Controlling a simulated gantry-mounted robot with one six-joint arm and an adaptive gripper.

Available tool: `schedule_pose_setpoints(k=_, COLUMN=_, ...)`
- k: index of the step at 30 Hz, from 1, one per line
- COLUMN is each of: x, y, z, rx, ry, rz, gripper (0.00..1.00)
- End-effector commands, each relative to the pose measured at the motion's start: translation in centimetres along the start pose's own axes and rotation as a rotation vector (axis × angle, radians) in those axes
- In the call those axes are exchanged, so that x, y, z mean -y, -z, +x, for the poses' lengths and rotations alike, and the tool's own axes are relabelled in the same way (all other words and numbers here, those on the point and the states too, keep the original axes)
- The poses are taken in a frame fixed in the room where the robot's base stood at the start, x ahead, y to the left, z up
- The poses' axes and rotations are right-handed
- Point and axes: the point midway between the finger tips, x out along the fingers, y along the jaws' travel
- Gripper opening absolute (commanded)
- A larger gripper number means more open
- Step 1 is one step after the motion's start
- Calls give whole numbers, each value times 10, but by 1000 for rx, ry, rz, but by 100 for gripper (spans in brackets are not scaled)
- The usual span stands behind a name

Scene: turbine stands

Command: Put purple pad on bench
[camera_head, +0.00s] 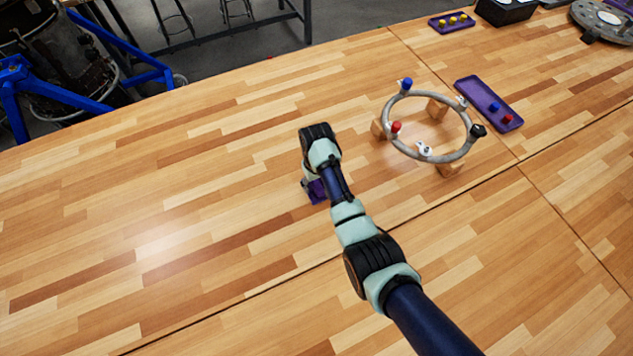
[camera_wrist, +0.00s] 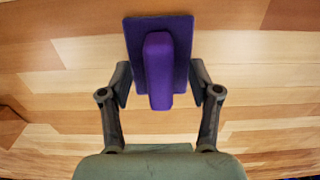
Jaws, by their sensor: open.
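The purple pad (camera_wrist: 178,30) lies below my gripper in the wrist view, a flat plate with a raised purple block on it. My gripper (camera_wrist: 160,85) is open, with one finger on each side of the pad and gaps between the fingers and the raised block. In the head view a bit of the purple pad (camera_head: 317,190) shows beside my wrist, mostly hidden by my arm. The wooden bench (camera_head: 200,200) fills most of the head view. The pad appears to be on or just above the bench top; I cannot tell whether it rests flat.
A metal ring (camera_head: 389,105) with coloured knobs stands on wooden blocks to the right. A purple tray (camera_head: 474,90) with blue and red pieces lies beyond it. Another purple tray (camera_head: 438,24) with yellow pieces is at the back. The bench's left side is clear.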

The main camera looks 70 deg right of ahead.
Motion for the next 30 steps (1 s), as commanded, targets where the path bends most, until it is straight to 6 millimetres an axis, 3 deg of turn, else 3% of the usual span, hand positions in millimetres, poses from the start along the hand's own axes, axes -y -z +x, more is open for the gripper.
schedule_pose_setpoints(k=10, x=0, y=0, z=-5, rx=0, ry=0, rz=0, gripper=64)
schedule_pose_setpoints(k=30, x=0, y=0, z=-68, rx=0, ry=0, rz=0, gripper=64)
